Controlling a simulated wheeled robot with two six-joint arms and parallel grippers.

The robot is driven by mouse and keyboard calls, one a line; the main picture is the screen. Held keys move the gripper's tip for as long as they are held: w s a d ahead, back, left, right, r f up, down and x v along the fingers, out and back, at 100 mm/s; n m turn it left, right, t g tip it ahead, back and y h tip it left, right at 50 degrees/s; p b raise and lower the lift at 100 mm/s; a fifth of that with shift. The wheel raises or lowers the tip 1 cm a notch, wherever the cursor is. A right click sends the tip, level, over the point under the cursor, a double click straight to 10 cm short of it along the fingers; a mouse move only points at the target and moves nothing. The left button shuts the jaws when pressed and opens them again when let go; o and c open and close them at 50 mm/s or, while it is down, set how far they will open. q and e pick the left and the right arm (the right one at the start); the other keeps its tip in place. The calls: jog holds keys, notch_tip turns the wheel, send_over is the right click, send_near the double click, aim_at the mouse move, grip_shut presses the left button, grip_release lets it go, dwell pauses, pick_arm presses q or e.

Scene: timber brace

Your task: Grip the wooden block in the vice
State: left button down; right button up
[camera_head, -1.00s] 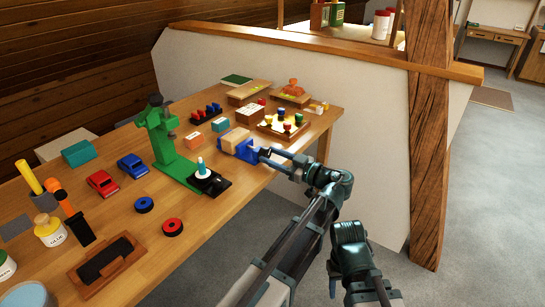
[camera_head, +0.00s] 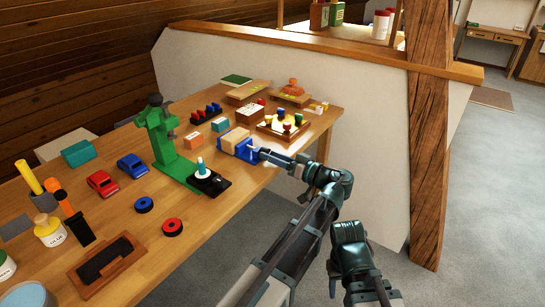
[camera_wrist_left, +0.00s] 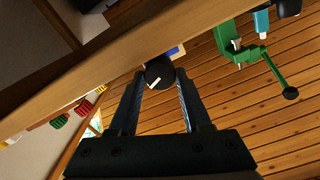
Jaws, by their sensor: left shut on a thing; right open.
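The blue vice (camera_head: 246,150) sits at the table's near edge. The pale wooden block (camera_head: 234,138) lies between its jaws; I cannot tell whether both jaws touch it. My left gripper (camera_head: 264,153) reaches in from the right at the vice's handle end. In the left wrist view my left gripper (camera_wrist_left: 161,76) is shut on a round black knob (camera_wrist_left: 159,70) with a white mark. A bit of the blue vice (camera_wrist_left: 178,51) shows behind it. My right gripper (camera_head: 335,286) hangs low, apart from the table, empty and partly hidden by its wrist.
A green press (camera_head: 163,140) and a black base with a white disc (camera_head: 208,182) stand left of the vice. A tray of coloured pegs (camera_head: 283,124) is behind it to the right. Toy cars (camera_head: 132,166) and glue (camera_head: 50,232) lie farther left.

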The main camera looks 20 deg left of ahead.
pick_arm(q)
jog(key=shift+m, duration=0.3)
dwell(0.4)
jog(key=shift+c, duration=1.8)
grip_release()
jog(key=shift+d, duration=0.1)
